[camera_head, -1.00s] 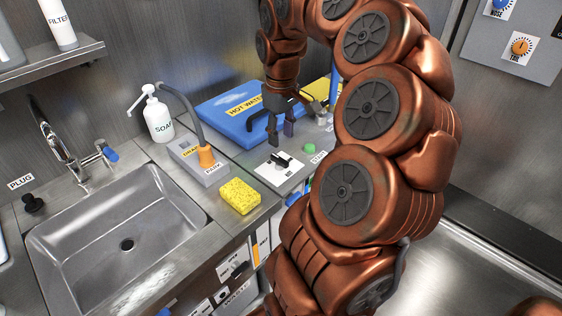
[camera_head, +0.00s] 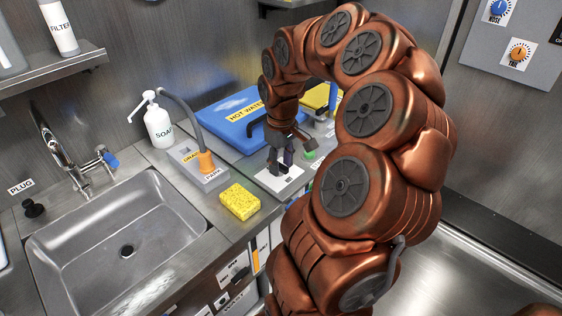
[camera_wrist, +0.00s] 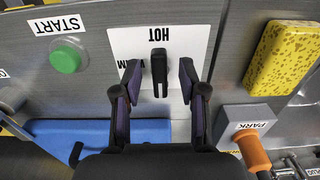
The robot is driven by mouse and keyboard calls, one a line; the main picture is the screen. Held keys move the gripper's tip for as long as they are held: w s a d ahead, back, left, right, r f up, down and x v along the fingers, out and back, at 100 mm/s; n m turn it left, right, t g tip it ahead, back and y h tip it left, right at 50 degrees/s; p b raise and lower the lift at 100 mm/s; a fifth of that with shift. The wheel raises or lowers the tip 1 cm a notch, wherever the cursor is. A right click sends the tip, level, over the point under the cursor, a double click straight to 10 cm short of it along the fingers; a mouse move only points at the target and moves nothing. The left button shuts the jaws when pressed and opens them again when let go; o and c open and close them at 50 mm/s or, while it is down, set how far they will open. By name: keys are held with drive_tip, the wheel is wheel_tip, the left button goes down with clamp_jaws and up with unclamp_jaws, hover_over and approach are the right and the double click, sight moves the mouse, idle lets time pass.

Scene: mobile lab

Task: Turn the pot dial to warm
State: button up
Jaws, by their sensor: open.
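The pot dial is a black lever knob (camera_wrist: 159,72) on a white plate (camera_wrist: 206,32). The wrist view shows "HOT" on the plate, and a second label starting with "W" is partly hidden by a finger. The knob lies along the vertical of that picture, its slotted end toward me. My gripper (camera_wrist: 158,80) is open, one finger on each side of the knob with gaps visible. In the head view my gripper (camera_head: 282,163) is low over the white plate (camera_head: 281,181) and hides the knob.
A green START button (camera_wrist: 66,57) is beside the plate. A yellow sponge (camera_head: 239,201) and a grey PARK block with an orange plug (camera_head: 206,161) are on the other side. The blue HOT WATER lid (camera_head: 233,122) lies behind. A sink (camera_head: 125,230) is at left.

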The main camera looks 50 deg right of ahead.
clamp_jaws()
drive_tip(key=shift+f+m+b, duration=0.15)
drive_tip(key=shift+m+b, duration=0.15)
drive_tip(key=shift+b, duration=0.05)
drive_tip(key=m+b, duration=0.2)
drive_tip(key=shift+f+m+b, duration=0.1)
drive_tip(key=shift+m+b, duration=0.25)
drive_tip(key=shift+m, duration=0.05)
drive_tip(key=m+b, duration=0.3)
drive_tip(key=m, duration=0.2)
drive_tip(key=shift+w+a, duration=0.1)
drive_tip(key=shift+a, duration=0.05)
drive_tip(key=m, duration=0.2)
drive_tip(key=m+b, duration=0.1)
drive_tip(key=m, duration=0.1)
drive_tip(key=shift+w+a+r+m, duration=0.1)
drive_tip(key=shift+r+m, duration=0.1)
drive_tip(key=shift+m, duration=0.2)
drive_tip(key=shift+w+m, duration=0.15)
drive_tip(key=shift+m, duration=2.15)
